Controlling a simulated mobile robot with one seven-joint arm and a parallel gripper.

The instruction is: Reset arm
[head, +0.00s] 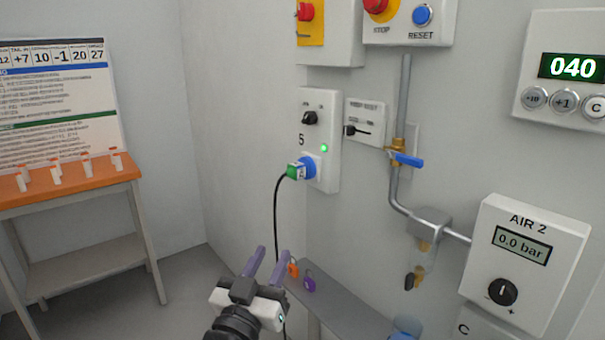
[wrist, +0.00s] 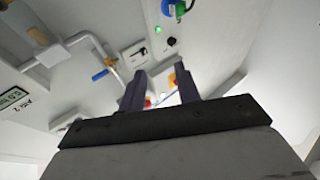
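My gripper (head: 271,251) is at the bottom middle of the head view, with its two purple-grey fingers apart and pointing up and away. I see nothing held between them. In the wrist view the gripper (wrist: 160,82) also shows spread fingers, with only small background things visible in the gap. It is apart from the wall panels, below and left of the socket panel in the head view.
A grey shelf (head: 345,305) with orange (head: 293,269) and purple (head: 309,283) padlocks lies right of my gripper. A green-blue plug (head: 300,169) sits in the wall panel. A blue-handled valve (head: 406,159) and AIR 2 box (head: 525,262) project rightward. An orange-topped table (head: 70,187) stands left.

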